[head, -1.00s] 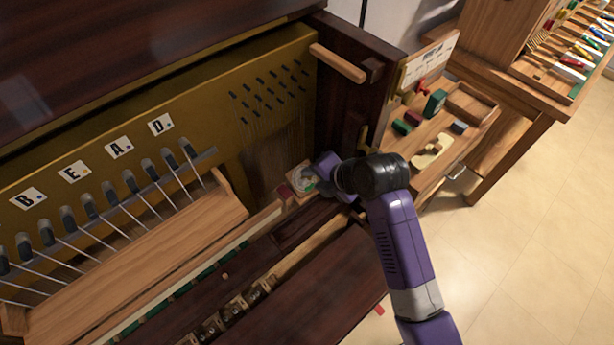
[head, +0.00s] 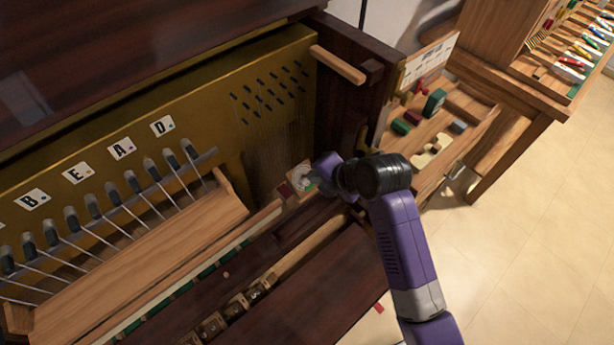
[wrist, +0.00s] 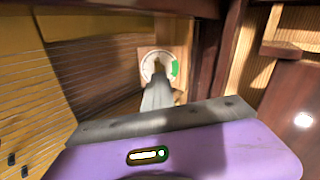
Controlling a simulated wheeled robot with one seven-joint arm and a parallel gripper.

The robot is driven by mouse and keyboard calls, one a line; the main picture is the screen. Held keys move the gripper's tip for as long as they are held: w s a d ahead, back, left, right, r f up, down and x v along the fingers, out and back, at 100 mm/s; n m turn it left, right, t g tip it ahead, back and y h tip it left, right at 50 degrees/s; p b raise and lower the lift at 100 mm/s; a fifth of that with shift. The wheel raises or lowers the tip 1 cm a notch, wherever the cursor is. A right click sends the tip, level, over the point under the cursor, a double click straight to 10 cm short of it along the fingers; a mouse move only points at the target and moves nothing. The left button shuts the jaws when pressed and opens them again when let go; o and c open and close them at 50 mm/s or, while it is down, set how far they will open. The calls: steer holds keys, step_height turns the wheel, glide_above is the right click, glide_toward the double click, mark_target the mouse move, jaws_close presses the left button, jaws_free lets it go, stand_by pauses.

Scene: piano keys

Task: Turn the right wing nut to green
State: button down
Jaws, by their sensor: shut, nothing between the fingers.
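The right wing nut's round dial (head: 302,178) sits on a small wooden block inside the right end of the piano. In the wrist view the dial (wrist: 157,66) is pale with a green sector on its right side. A brass-coloured piece, likely the wing nut (wrist: 158,67), shows at the dial's centre, partly hidden by the fingers. My gripper (wrist: 160,88) is shut, its fingertips in front of the dial's lower middle. In the head view my gripper (head: 318,180) reaches in from the right beside the dial. Whether the fingertips touch the nut cannot be told.
The piano's dark right side wall (head: 342,85) stands close behind my wrist. A row of grey-headed hammers (head: 130,185) is at the left. A wooden tray with tools (head: 432,125) is at the right.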

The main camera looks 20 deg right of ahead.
steer(key=n, duration=0.3)
steer(key=shift+n, duration=0.4)
steer(key=n+b, duration=0.1)
steer(key=n, duration=0.2)
steer(key=shift+n, duration=0.4)
steer(key=shift+n+b, duration=0.3)
steer(key=shift+n, duration=0.3)
steer(key=shift+f+b, duration=0.15)
steer(key=shift+b, duration=0.65)
steer(key=n+b, duration=0.1)
steer(key=b, duration=0.2)
steer(key=shift+b, duration=0.3)
steer(key=b, duration=0.6)
steer(key=shift+w+a+n, duration=0.15)
steer(key=shift+w+n, duration=0.1)
steer(key=shift+n, duration=0.15)
